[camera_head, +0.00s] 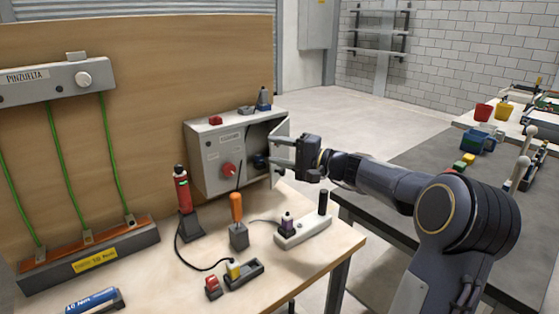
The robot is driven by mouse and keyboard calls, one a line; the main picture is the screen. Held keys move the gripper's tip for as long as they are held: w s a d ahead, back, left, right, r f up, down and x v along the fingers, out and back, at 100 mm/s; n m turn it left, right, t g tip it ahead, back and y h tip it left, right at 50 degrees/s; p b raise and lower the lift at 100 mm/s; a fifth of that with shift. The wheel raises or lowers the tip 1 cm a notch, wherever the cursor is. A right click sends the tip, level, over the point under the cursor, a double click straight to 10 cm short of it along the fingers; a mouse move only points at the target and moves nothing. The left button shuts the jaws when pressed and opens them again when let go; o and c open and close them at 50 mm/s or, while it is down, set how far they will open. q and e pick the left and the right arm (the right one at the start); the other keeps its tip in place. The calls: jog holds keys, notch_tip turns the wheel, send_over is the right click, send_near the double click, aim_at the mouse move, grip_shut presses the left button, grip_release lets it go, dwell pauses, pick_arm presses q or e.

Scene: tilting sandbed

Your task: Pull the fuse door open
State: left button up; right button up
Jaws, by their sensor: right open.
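The grey fuse box (212,160) stands at the back right of the wooden workbench, with a red knob on its front. Its fuse door (280,150) is at the box's right side and stands out from the front, open at least partway. A dark opening with a blue part shows left of it. My right gripper (272,152) is open at the door, with its fingers pointing left. The fingers overlap the door in the picture; I cannot tell whether they touch it. My left gripper is not in view.
A red torch-like tool (184,192), an orange-handled tool (237,210) and a grey block with a black handle (304,232) stand on the bench in front of the box. Small items sit on the box top. A grey table (400,150) stands to the right.

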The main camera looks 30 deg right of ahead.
jog(key=s, duration=0.1)
jog(key=s+a, duration=0.1)
jog(key=s, duration=0.1)
jog(key=shift+a+r+b, duration=0.3)
jog(key=shift+r+b, duration=0.05)
jog(key=shift+b, duration=0.05)
jog(key=shift+c, duration=0.4)
